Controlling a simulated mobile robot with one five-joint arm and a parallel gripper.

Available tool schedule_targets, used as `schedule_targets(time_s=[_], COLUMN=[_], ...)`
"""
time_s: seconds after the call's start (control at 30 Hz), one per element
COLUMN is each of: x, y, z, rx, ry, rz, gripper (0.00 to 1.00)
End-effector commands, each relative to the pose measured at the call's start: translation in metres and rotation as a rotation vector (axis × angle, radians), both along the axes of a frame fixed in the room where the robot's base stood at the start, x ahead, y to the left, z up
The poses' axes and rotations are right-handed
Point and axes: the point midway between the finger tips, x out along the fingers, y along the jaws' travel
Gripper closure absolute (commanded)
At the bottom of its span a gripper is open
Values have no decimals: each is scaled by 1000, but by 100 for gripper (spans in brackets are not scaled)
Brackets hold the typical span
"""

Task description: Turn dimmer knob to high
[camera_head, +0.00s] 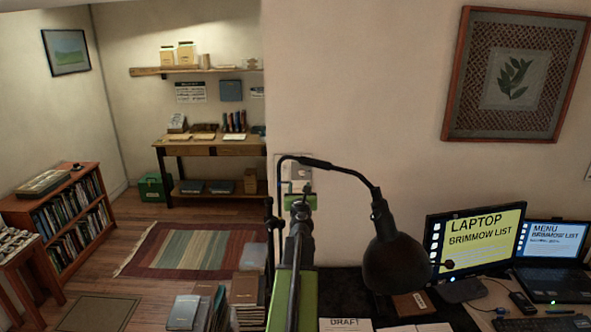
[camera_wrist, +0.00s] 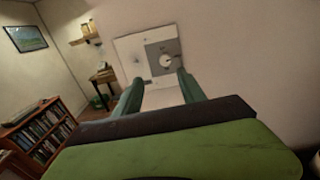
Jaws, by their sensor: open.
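The panel sits in a pale wall plate (camera_wrist: 130,48). In the head view, part of the wall plate (camera_head: 300,171) shows just above my gripper (camera_head: 297,190), and the knob is hard to make out there. In the wrist view my gripper (camera_wrist: 160,77) has its two teal fingers apart with nothing between them. They point at the plate, with the knob ahead of the gap, slightly toward the right finger. I cannot tell how far the fingertips are from the wall.
A black desk lamp (camera_head: 395,258) arches close to my arm on the right. A desk with a monitor (camera_head: 477,240) and laptop (camera_head: 556,247) stands right. Book stacks (camera_head: 246,288) are low beside my arm. A bookcase (camera_head: 62,215) and striped rug (camera_head: 197,249) lie left.

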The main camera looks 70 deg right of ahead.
Motion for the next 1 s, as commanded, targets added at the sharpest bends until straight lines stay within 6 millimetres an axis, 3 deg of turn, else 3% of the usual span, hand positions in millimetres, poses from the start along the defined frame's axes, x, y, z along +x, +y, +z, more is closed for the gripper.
schedule_targets(time_s=[0.17, 0.4, 0.53, 0.7, 1.0], x=[-2, 12, 20, 24, 24], y=[-28, -85, -107, -120, -121], z=[-1, -1, -1, -1, -1], rx=[1, 2, 2, 2, 3], ry=[-3, -5, -5, -5, -5], rz=[-15, -25, -26, -27, -28], gripper=[52, 52, 52, 52, 53])
